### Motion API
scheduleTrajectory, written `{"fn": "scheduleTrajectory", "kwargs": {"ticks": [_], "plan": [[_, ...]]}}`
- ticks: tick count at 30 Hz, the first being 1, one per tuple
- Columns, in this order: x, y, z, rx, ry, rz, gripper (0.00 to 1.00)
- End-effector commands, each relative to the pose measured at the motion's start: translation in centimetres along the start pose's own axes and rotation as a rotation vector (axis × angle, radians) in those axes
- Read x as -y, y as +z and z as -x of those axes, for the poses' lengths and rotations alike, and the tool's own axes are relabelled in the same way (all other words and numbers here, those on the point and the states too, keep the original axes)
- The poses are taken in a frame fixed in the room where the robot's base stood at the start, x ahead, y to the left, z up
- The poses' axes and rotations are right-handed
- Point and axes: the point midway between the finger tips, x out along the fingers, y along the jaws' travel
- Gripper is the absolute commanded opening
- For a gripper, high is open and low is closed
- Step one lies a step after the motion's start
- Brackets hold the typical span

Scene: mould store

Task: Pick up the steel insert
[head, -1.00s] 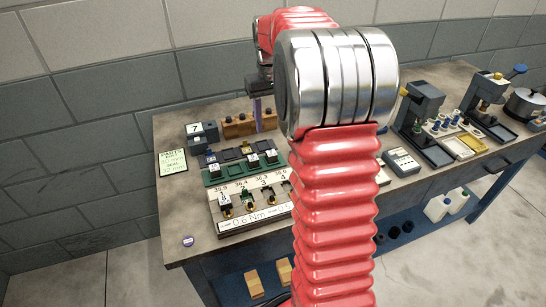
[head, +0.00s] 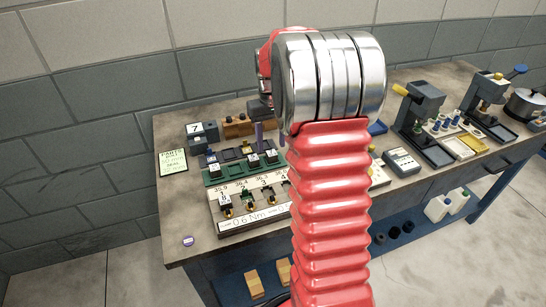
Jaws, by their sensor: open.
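My gripper (head: 259,134) hangs at the back left of the bench, partly behind my arm. One purple finger shows edge-on, pointing down over the back of a dark tray (head: 229,155) with compartments. The gripper is open, and nothing shows held in it. I cannot make out the steel insert for certain. Small dark blocks with white number labels stand on the green rack (head: 213,178) and on the white numbered board (head: 236,224) in front of it. My arm hides the right part of both.
A block marked 7 (head: 195,129) and a wooden block (head: 238,129) stand behind the tray. A paper note (head: 173,162) lies at the left. A grey meter (head: 402,162) and dark presses (head: 420,110) stand to the right. The bench's front left corner is mostly bare.

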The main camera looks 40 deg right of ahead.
Motion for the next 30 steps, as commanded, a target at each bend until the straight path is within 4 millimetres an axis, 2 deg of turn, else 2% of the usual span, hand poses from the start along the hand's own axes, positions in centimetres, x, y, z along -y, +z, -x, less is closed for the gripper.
{"fn": "scheduleTrajectory", "kwargs": {"ticks": [6, 10, 27, 30], "plan": [[-0.2, 0.0, -3.0, 0.003, -0.001, 0.0, 0.47], [-0.2, 0.0, -4.2, 0.002, 0.0, 0.0, 0.47], [-0.2, 0.0, -4.3, 0.0, 0.0, -0.001, 0.47], [-0.2, 0.0, -4.3, 0.0, 0.0, -0.001, 0.41]]}}
